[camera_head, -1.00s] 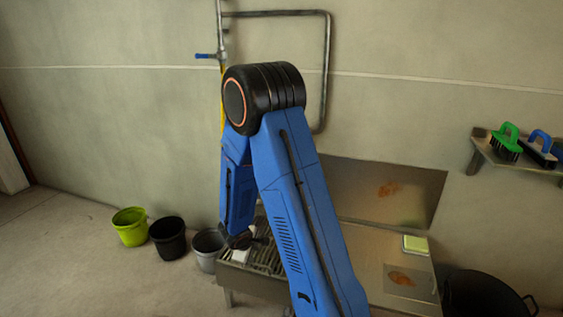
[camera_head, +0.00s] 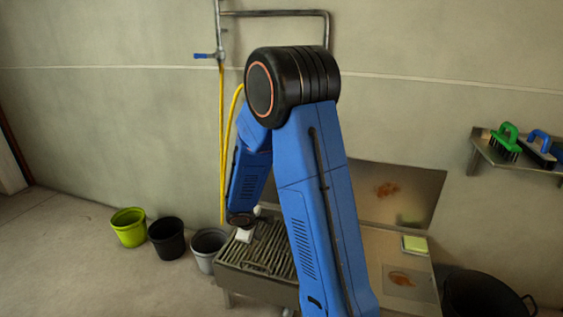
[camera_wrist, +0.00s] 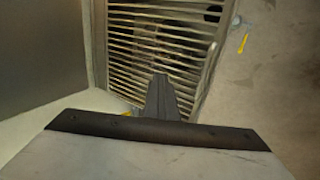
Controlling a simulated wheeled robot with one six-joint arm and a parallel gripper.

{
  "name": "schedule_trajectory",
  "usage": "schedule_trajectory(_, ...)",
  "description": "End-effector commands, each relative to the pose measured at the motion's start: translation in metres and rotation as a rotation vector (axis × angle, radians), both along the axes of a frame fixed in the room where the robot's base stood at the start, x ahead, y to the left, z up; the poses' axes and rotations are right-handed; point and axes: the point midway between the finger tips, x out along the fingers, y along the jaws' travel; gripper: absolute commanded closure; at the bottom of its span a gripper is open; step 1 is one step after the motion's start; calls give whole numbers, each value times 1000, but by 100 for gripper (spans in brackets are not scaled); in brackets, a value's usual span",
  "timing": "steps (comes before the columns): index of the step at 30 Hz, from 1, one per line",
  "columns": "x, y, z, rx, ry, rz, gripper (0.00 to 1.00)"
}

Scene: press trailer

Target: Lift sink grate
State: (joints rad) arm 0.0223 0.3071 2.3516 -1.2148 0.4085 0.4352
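The sink grate (camera_head: 268,248), a panel of parallel metal slats, lies over the left part of the metal sink (camera_head: 258,284) in the head view. My forearm hides its right part. In the wrist view the grate (camera_wrist: 190,45) fills the upper middle, with dark gaps between slats. My gripper (camera_wrist: 160,78) shows there as a narrow dark wedge over the slats near the grate's lower end. I cannot tell whether its tips touch the grate or whether the fingers are apart. In the head view the gripper's tips are not clear.
Green (camera_head: 129,228), black (camera_head: 167,238) and grey (camera_head: 208,250) buckets stand on the floor left of the sink. A yellow hose (camera_head: 221,140) hangs behind my arm. A sponge (camera_head: 414,245) lies on the right counter. A shelf (camera_head: 515,160) holds brushes. A black tub (camera_head: 487,294) stands lower right.

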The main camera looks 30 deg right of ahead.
Motion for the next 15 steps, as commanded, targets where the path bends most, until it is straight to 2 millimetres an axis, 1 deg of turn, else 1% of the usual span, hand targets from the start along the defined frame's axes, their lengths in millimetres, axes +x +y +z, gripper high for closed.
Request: schedule_trajectory(15,14,-17,37,1,-3,-1,100)
